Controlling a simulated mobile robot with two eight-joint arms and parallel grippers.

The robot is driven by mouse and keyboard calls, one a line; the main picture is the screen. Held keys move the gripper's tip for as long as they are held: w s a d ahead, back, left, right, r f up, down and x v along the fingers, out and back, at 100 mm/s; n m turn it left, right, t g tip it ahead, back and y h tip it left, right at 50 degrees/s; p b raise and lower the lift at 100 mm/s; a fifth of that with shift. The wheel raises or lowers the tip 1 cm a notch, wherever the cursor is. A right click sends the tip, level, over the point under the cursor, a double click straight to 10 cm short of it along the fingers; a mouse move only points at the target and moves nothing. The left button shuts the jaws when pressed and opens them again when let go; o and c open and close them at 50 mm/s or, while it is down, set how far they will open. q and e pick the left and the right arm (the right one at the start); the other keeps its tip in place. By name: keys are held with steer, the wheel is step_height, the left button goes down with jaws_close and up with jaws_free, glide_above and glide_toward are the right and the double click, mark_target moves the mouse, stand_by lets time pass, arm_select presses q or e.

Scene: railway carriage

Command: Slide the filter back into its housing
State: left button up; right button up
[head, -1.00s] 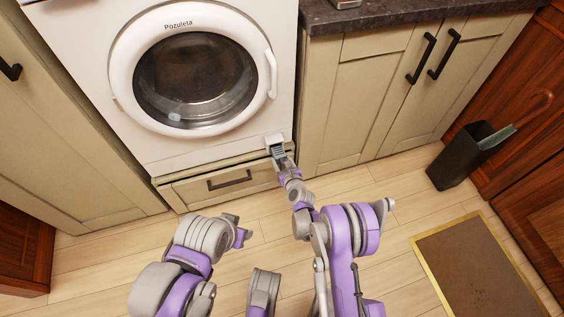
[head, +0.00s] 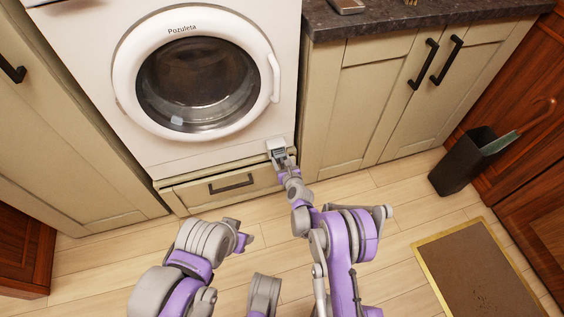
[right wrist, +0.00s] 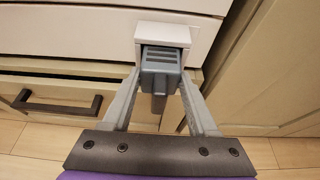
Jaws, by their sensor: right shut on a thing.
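The filter (right wrist: 161,62) is a blue-grey ribbed block with a grip at its near end. It sits partly inside the white square housing (right wrist: 162,33), its ribbed front part still showing outside the opening. The housing also shows at the lower right of the white washing machine (head: 215,140) in the head view. My right gripper (right wrist: 160,88) is shut on the filter, one finger on each side of it. In the head view the right gripper (head: 280,157) is at the housing and hides most of the filter. My left gripper (head: 243,240) is low over the floor, its fingers unclear.
A drawer with a dark handle (head: 231,184) is just below the machine, left of my right gripper. A cupboard (head: 370,100) stands close on the right. A black bin (head: 466,162) and a brown mat (head: 480,285) are farther right. The floor between is clear.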

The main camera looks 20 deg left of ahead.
steer(key=shift+w+a, duration=0.5)
steer(key=shift+w, duration=0.2)
steer(key=o, duration=1.5)
steer(key=p+v, duration=0.2)
steer(key=v, duration=0.8)
steer(key=shift+s+d+r, duration=0.15)
steer(key=shift+s+d, duration=0.05)
steer(key=shift+s, duration=0.05)
steer(key=shift+c, duration=0.2)
